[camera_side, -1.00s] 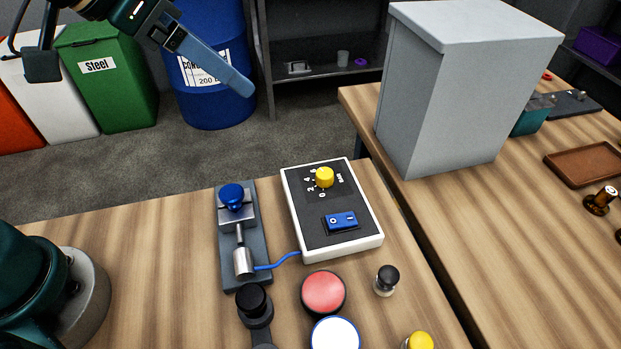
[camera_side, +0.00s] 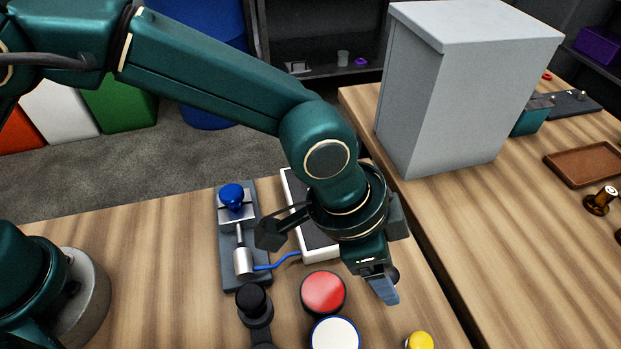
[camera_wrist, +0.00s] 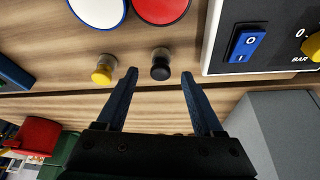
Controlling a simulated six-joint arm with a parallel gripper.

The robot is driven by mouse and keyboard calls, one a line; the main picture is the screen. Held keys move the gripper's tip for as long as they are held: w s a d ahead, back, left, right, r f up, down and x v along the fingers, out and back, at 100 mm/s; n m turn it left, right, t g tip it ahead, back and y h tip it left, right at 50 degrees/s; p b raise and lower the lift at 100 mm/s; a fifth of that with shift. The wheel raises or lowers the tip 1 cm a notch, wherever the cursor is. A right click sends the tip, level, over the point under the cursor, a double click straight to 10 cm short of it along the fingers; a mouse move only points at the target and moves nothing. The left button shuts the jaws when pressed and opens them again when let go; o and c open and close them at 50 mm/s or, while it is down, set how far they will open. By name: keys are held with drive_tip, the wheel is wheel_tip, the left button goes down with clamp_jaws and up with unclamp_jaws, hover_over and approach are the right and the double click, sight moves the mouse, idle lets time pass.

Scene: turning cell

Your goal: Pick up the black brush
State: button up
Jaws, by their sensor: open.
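The black brush (camera_wrist: 161,66) appears to be the small upright piece with a black top and a paler body, seen in the wrist view between and just beyond my two fingertips. My gripper (camera_wrist: 159,76) is open, with one blue finger on each side and nothing held. In the side view my gripper (camera_side: 382,286) points down near the table's right part, in front of the black brush (camera_side: 394,273). Only a dark edge of the brush shows there; the rest is hidden. I cannot tell how high the fingertips are above the table.
A red round pad (camera_side: 323,291) and a white disc with a blue rim (camera_side: 335,335) lie left of my gripper. A yellow-topped piece (camera_side: 419,341) stands nearby. The white control box (camera_side: 291,186) is partly behind my arm. A grey cabinet (camera_side: 440,110) stands behind on the adjoining table.

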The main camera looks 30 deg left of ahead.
drive_tip(key=shift+x, duration=1.7)
clamp_jaws()
drive_tip(key=shift+r, duration=0.15)
drive_tip(key=shift+r, duration=0.6)
wheel_tip(320, 180, up, 3)
drive_tip(key=shift+d+f, duration=0.1)
drive_tip(key=shift+f, duration=0.1)
drive_tip(key=w+a+r, duration=0.4)
drive_tip(key=a+r, duration=0.3)
drive_tip(key=a, duration=0.4)
drive_tip(key=shift+w, duration=0.35)
